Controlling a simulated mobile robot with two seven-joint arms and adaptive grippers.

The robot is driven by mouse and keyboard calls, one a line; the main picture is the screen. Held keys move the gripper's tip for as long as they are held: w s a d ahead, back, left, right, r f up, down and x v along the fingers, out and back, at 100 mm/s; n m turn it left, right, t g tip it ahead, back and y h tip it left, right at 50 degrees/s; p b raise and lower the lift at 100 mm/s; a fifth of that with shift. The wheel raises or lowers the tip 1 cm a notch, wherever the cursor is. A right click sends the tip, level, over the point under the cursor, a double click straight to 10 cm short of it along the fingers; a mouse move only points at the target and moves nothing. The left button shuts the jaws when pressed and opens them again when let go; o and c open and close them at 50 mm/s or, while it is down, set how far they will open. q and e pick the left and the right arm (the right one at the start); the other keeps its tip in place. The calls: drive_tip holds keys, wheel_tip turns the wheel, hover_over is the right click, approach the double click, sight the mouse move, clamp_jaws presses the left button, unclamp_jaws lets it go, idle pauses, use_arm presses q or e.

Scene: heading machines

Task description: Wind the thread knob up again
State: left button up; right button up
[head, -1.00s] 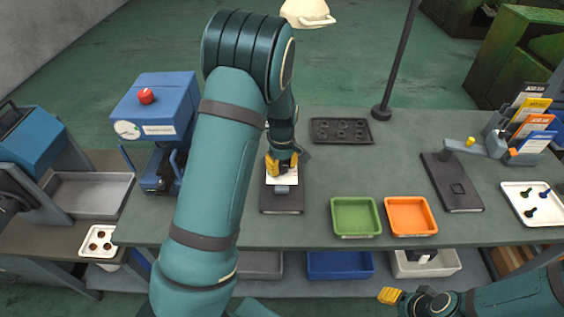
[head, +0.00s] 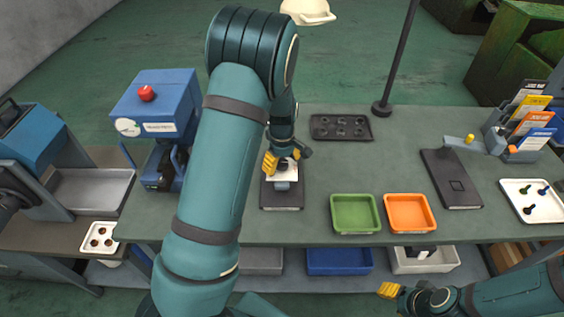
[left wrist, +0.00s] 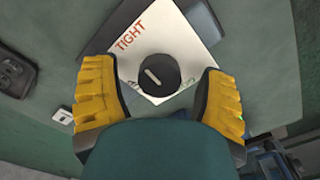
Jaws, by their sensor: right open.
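The thread knob (left wrist: 158,75) is round and black with a pale pointer bar. It sits on a white plate (left wrist: 188,40) with TIGHT in red along one edge; smaller green lettering is partly hidden. In the head view the plate (head: 293,174) is on a dark stand (head: 282,201) on the bench. My left gripper (head: 281,161) is over the plate, and its yellow fingers also show in the left wrist view (left wrist: 160,92). They are apart on either side of the knob, with gaps to it. My right gripper (head: 391,291) is open and empty before the bench's front edge.
A blue machine with a red button (head: 147,93) stands left of the stand. Green (head: 356,231) and orange (head: 410,230) trays lie to the right, and a dark tray with round recesses (head: 341,140) lies behind. A lamp post (head: 398,60) rises at the back.

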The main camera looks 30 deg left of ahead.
sight(282, 163)
use_arm(q)
drive_tip(key=shift+r, duration=0.1)
wheel_tip(282, 163, up, 12)
idle(0.5)
drive_tip(key=shift+s, duration=0.1)
idle(0.4)
